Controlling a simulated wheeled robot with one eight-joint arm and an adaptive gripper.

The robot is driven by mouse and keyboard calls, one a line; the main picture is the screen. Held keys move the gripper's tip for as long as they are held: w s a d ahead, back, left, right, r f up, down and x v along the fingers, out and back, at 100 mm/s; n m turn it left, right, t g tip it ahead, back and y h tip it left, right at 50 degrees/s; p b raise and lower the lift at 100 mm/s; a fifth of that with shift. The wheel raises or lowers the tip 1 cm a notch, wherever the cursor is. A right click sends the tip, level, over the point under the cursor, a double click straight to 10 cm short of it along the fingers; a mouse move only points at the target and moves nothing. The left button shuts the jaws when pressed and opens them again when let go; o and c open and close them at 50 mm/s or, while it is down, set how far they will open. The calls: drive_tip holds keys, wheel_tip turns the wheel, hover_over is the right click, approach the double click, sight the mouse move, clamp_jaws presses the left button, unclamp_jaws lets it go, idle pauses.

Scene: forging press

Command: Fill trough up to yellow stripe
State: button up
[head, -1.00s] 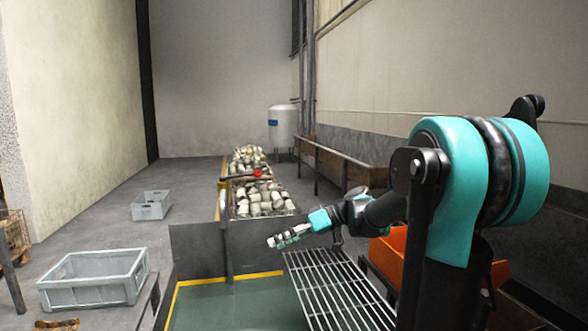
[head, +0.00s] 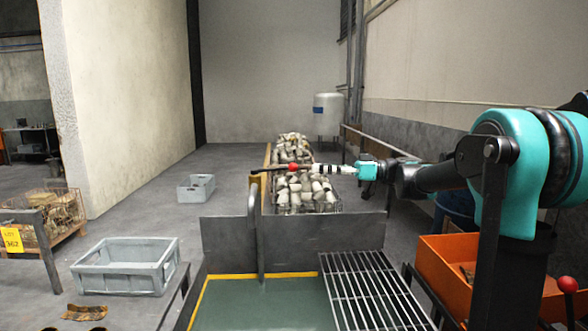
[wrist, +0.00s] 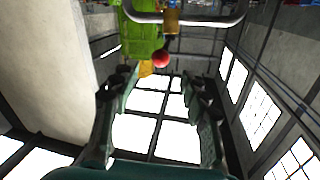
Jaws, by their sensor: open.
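The trough (head: 225,257) has a grey back wall in the head view, with a yellow stripe (head: 235,276) running along its inner edge above a dark green surface (head: 265,305). I cannot tell how deep that surface lies. A bent grey pipe (head: 255,235) rises at the trough's back wall. A red ball knob (head: 293,169) sits on a dark lever near the pipe's top. My gripper (head: 318,169) is open, just right of the knob, pointing left. In the wrist view the red knob (wrist: 161,60) shows ahead between my open fingers (wrist: 160,95), apparently apart from them.
A metal grating (head: 370,290) covers the trough's right side. An orange bin (head: 450,265) stands to the right under my arm. Heaped pale metal parts (head: 305,190) lie behind the trough. A grey crate (head: 125,265) stands at left, a smaller one (head: 196,188) farther back.

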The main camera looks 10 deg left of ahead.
sight(293, 166)
drive_tip(key=a, duration=0.8)
drive_tip(key=shift+s+a, duration=0.3)
drive_tip(key=shift+a, duration=0.05)
drive_tip(key=shift+c, duration=0.3)
clamp_jaws()
